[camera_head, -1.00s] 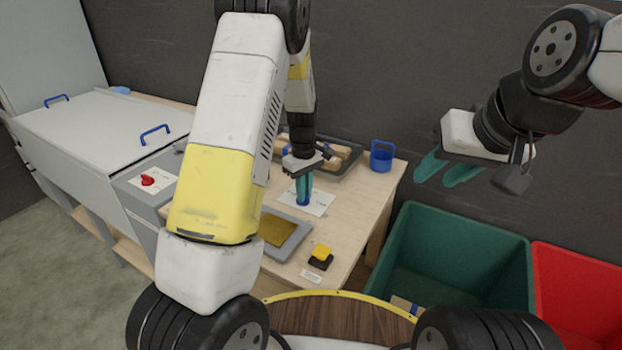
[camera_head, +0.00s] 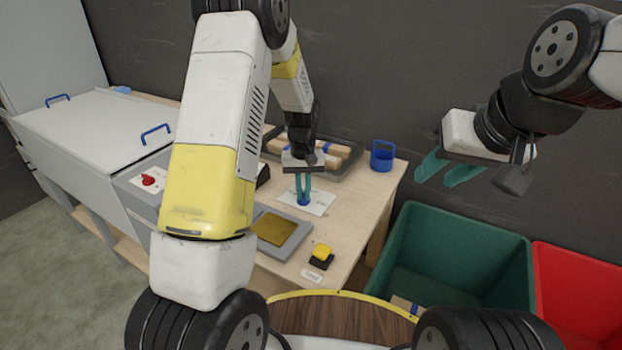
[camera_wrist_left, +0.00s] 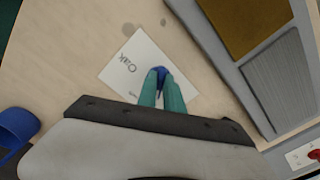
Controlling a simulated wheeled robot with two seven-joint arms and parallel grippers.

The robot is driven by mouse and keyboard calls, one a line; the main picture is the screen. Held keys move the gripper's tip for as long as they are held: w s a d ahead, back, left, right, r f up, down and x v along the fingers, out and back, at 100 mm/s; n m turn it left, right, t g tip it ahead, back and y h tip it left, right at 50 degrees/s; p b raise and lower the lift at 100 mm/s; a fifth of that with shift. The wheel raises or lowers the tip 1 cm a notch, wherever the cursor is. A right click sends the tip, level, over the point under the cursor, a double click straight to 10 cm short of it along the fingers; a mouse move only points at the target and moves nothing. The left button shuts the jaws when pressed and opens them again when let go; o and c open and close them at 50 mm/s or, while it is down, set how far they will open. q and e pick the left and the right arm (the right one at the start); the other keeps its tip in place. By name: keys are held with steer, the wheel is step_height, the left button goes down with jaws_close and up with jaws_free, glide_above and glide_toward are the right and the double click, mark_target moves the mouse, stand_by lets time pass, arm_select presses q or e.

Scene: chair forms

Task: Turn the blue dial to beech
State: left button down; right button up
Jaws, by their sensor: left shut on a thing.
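The blue dial (camera_head: 304,201) stands on a white card (camera_head: 322,203) on the wooden table. My left gripper (camera_head: 304,196) points down over it, with its teal fingers closed on the dial's sides. In the left wrist view the dial (camera_wrist_left: 160,72) shows between the fingertips (camera_wrist_left: 161,82). My right gripper (camera_head: 450,172) is open and empty, above the green bin.
A grey pad with a gold plate (camera_head: 273,228) and a yellow button (camera_head: 321,251) are nearer on the table. A tray of wood pieces (camera_head: 335,152) and a blue cup (camera_head: 382,156) stand behind. A red knob (camera_head: 148,180) is at left; green (camera_head: 463,235) and red bins are at right.

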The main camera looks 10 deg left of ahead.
arm_select(q)
steer(key=m, duration=0.6)
steer(key=shift+w+a, duration=0.1)
steer(key=shift+a, duration=0.1)
steer(key=shift+m, duration=0.3)
steer(key=c, duration=1.5)
jaws_free()
steer(key=shift+r, duration=0.1)
step_height(320, 180, up, 8)
steer(key=shift+f, duration=0.15)
